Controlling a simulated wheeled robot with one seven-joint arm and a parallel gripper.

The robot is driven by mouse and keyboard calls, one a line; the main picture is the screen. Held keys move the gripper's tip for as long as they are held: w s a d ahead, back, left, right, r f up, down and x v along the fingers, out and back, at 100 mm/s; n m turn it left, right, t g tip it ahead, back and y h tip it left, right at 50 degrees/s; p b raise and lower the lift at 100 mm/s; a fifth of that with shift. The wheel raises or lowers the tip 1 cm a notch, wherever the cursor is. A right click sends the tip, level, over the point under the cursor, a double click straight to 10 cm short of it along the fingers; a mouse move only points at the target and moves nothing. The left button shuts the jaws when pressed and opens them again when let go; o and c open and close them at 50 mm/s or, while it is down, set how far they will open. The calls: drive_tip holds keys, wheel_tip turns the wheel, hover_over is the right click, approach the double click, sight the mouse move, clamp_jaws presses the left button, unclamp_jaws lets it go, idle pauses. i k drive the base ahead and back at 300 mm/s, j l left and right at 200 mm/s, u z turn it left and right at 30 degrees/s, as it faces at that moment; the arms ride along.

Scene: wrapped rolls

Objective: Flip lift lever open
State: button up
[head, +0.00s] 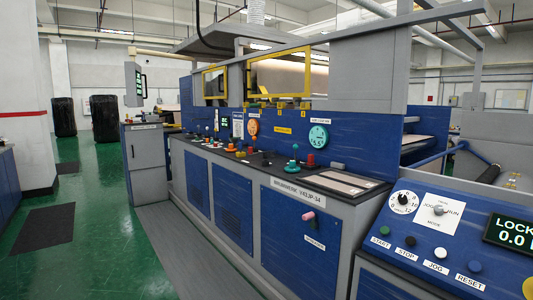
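A short lever with a pink grip (308,216) sticks out from the blue front panel of the long machine, below its dark countertop and right of the middle of the head view. A small white label (315,242) is under it, too small to read, so I cannot confirm that this is the lift lever. The grip points up and to the left. I cannot tell whether the lever stands open or shut. My gripper is not in view.
A control console (450,240) with buttons, a dial and a lock display stands at the lower right, close by. The machine's countertop (262,160) carries several coloured knobs. Green floor (110,230) is open at the left, with dark mats and black wrapped rolls (104,118) farther back.

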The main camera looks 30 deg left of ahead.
sight(250, 148)
drive_tip(key=i+j+u, duration=1.15)
drive_tip(key=i+u, duration=0.4)
drive_tip(key=i, duration=2.15)
drive_tip(key=i+j+z, duration=0.15)
drive_tip(key=i, duration=0.35)
drive_tip(key=i+j+z, duration=0.2)
drive_tip(key=i, duration=0.3)
drive_tip(key=i+j+z, duration=0.15)
drive_tip(key=i, duration=0.35)
drive_tip(key=l, duration=0.75)
drive_tip(key=i+z, duration=0.05)
